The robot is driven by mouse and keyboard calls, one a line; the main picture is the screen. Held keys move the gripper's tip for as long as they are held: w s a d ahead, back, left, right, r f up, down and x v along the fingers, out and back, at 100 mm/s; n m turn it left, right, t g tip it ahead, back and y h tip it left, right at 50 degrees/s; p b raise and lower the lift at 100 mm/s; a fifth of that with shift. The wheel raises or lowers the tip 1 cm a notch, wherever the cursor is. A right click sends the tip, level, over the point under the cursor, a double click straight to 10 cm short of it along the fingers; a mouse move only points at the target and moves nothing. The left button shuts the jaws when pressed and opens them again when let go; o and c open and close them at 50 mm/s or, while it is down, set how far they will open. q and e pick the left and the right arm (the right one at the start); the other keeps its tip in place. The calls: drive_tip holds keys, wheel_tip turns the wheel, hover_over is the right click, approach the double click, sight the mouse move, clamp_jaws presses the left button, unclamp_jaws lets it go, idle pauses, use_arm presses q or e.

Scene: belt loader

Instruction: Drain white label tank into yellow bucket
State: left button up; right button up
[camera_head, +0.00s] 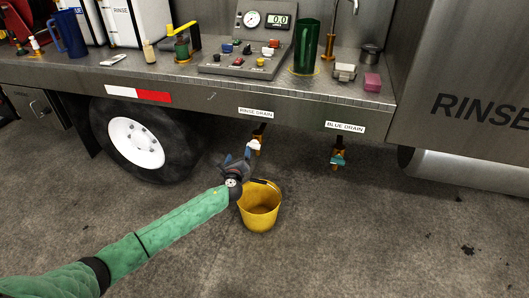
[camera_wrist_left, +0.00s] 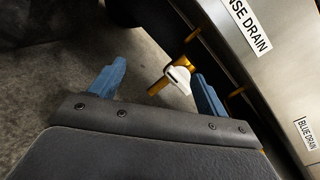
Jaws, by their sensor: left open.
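The rinse drain valve (camera_head: 256,146) hangs under the bench edge, below a "RINSE DRAIN" label (camera_head: 256,113). It has a brass body and a white handle, which also shows in the left wrist view (camera_wrist_left: 178,77). The yellow bucket (camera_head: 259,212) stands upright on the floor roughly below it, partly behind my gripper. My left gripper (camera_head: 237,158) is open and empty, just left of the valve. In the left wrist view its blue fingers (camera_wrist_left: 159,72) are spread, with the white handle ahead between them; no contact shows. My right gripper is out of view.
A second brass valve with a teal handle (camera_head: 338,160) hangs to the right under a "BLUE DRAIN" label (camera_head: 345,127). A wheel (camera_head: 137,142) stands left of the arm. The steel bench (camera_head: 210,85) overhangs both valves. The floor right of the bucket is clear.

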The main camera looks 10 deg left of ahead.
sight(252, 147)
use_arm(q)
drive_tip(key=shift+w+d+f+m+h, duration=0.1)
drive_tip(key=shift+w+d+m+h, duration=0.55)
drive_tip(key=shift+w+m, duration=0.75)
drive_tip(key=shift+w+d+f+m+h, duration=0.1)
drive_tip(key=shift+w+d+m+h, duration=0.55)
drive_tip(key=shift+w+m, duration=0.75)
drive_tip(key=shift+w+d+m+h, duration=0.5)
drive_tip(key=shift+w+d+m, duration=0.3)
drive_tip(key=shift+w+m, duration=0.6)
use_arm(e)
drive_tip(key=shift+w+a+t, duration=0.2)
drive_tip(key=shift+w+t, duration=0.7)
use_arm(q)
drive_tip(key=shift+s, duration=0.15)
